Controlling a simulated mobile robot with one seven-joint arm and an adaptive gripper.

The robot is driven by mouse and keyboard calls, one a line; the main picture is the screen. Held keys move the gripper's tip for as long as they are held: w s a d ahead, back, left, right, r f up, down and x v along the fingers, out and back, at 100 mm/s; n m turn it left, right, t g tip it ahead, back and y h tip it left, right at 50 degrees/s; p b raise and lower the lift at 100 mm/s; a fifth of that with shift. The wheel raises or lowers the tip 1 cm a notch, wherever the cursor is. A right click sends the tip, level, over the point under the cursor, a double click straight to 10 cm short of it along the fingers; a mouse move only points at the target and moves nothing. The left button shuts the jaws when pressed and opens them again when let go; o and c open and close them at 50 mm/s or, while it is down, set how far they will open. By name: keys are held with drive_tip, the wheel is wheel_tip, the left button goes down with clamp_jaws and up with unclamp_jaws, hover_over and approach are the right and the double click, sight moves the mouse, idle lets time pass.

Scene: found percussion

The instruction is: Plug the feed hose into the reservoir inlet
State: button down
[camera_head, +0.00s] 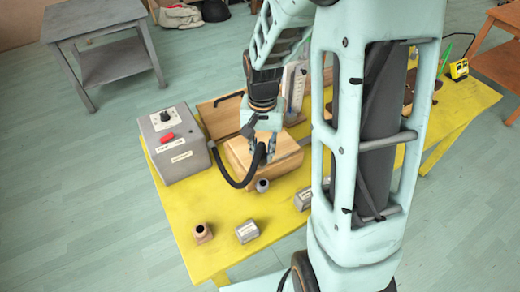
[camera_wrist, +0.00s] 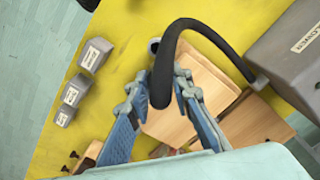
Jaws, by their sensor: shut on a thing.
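The black feed hose (camera_head: 233,184) comes out of the grey box and bends up to my gripper (camera_head: 265,150). In the wrist view the hose (camera_wrist: 205,30) arches from the grey box to its end between my fingers (camera_wrist: 161,88). My gripper is shut on the hose near that end, above the front of a wooden box. A small grey round fitting with a dark opening (camera_head: 262,186) stands on the table just in front of the gripper, apart from the hose end; it shows partly behind the hose in the wrist view (camera_wrist: 153,44). I cannot tell whether it is the reservoir inlet.
The grey box (camera_head: 178,150) with a dial and red switch stands left on the yellow table (camera_head: 180,205). The wooden box (camera_head: 238,152) lies beneath the gripper. A brown block with a hole (camera_head: 202,233) and grey labelled blocks (camera_head: 247,232) stand near the front edge.

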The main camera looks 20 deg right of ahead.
sight(263, 165)
drive_tip(key=shift+s+f+m, duration=0.15)
drive_tip(key=shift+s+m, duration=0.4)
drive_tip(key=shift+m, duration=0.15)
drive_tip(key=shift+f+b, duration=2.4)
drive_tip(key=shift+f, duration=0.55)
drive_tip(key=shift+f+b, duration=1.4)
drive_tip(key=shift+f, duration=0.25)
drive_tip(key=c, duration=1.7)
unclamp_jaws()
drive_tip(key=shift+o, duration=0.2)
